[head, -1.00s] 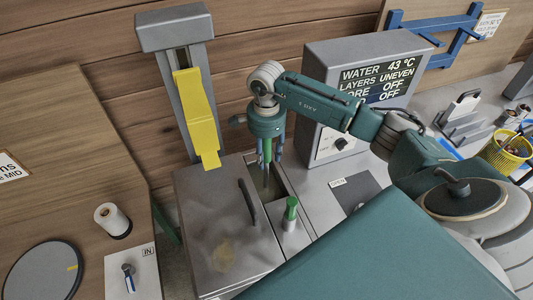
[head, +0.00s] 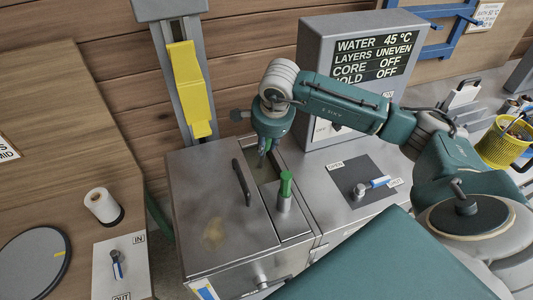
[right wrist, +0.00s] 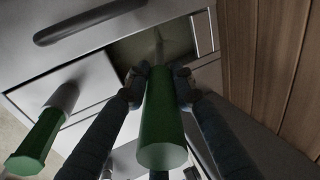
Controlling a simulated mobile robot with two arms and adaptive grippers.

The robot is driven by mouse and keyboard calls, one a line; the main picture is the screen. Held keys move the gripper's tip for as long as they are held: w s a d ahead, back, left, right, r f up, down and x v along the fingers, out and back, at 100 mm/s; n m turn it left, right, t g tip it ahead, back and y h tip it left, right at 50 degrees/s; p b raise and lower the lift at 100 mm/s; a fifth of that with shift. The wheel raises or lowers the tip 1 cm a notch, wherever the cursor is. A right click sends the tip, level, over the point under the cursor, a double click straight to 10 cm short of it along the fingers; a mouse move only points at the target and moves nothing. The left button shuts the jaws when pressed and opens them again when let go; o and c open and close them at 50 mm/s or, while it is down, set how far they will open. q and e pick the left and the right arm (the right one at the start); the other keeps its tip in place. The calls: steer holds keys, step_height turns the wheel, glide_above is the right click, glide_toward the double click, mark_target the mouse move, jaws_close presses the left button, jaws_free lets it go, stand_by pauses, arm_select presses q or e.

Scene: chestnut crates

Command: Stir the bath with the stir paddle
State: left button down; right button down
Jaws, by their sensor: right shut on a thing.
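The bath (head: 215,215) is a grey metal tank with a lid and a dark handle. A narrow opening (head: 248,157) shows at its back right corner. My right gripper (head: 264,160) points down over this opening. In the right wrist view its fingers (right wrist: 160,85) are shut around the green handle of the stir paddle (right wrist: 164,125). A thin pale shaft runs from the handle down into the opening; its lower end is hidden. The display (head: 375,57) reads WATER 45 °C, LAYERS UNEVEN, CORE OFF, HOLD OFF. My left gripper is not in view.
A second green handle (head: 286,185) stands in a grey sleeve close beside the opening; it also shows in the right wrist view (right wrist: 38,140). A post with a yellow piece (head: 187,90) rises behind the bath. A switch panel (head: 362,185) lies to the right, a yellow basket (head: 503,150) farther right.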

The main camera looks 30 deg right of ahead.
steer(key=shift+s, duration=0.15)
steer(key=c, duration=1.5)
jaws_free()
steer(key=shift+o, duration=0.2)
steer(key=shift+r, duration=0.2)
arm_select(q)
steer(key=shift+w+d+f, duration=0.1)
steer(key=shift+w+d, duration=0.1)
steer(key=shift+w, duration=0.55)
arm_select(e)
steer(key=v, duration=1.1)
steer(key=shift+s+r, duration=0.25)
steer(key=shift+r, duration=0.05)
